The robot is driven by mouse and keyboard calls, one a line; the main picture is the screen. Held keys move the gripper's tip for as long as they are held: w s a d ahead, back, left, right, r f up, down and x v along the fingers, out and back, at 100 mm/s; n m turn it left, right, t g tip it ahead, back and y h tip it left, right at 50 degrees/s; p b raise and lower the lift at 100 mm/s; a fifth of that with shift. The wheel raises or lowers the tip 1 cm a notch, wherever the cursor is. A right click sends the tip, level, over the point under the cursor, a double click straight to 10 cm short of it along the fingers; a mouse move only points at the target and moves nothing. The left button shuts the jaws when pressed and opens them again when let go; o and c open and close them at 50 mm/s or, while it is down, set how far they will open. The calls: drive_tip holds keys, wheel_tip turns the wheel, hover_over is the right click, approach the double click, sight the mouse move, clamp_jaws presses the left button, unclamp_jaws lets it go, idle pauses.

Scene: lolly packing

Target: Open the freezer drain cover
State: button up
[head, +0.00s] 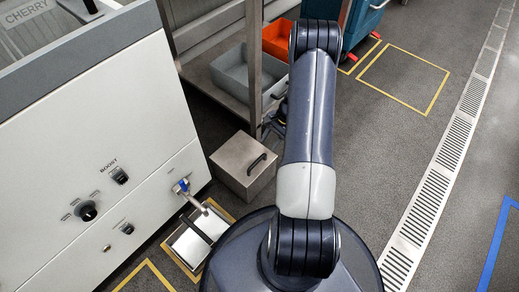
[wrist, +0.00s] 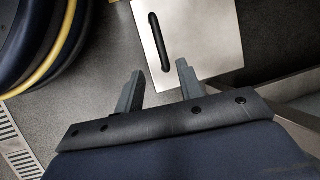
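A low metal box (head: 235,160) with a flat top and a black bar handle (head: 257,163) stands on the floor, and it looks like the freezer drain cover. Its top appears shut. In the wrist view its bright top (wrist: 205,45) and the handle (wrist: 158,42) show ahead of the fingers, with the handle near the left edge. My gripper (wrist: 158,85) is open and empty, its two grey fingers apart and pointing toward the box, with the handle beyond the tips. In the head view my gripper (head: 272,125) is mostly hidden behind my arm, beyond the box.
A white machine (head: 90,150) with knobs stands at left. Its tap (head: 185,190) is above a metal floor tray (head: 190,240) with a dark handle. A metal post (head: 254,70) and a shelf with grey bin (head: 245,75) stand behind. Open floor lies right, with a grate (head: 435,185).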

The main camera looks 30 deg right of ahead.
sight(258, 161)
drive_tip(key=b+x, duration=0.3)
drive_tip(key=x, duration=0.7)
drive_tip(key=shift+s+a+f, duration=0.1)
drive_tip(key=shift+a+f, duration=0.05)
drive_tip(key=shift+c, duration=0.3)
clamp_jaws()
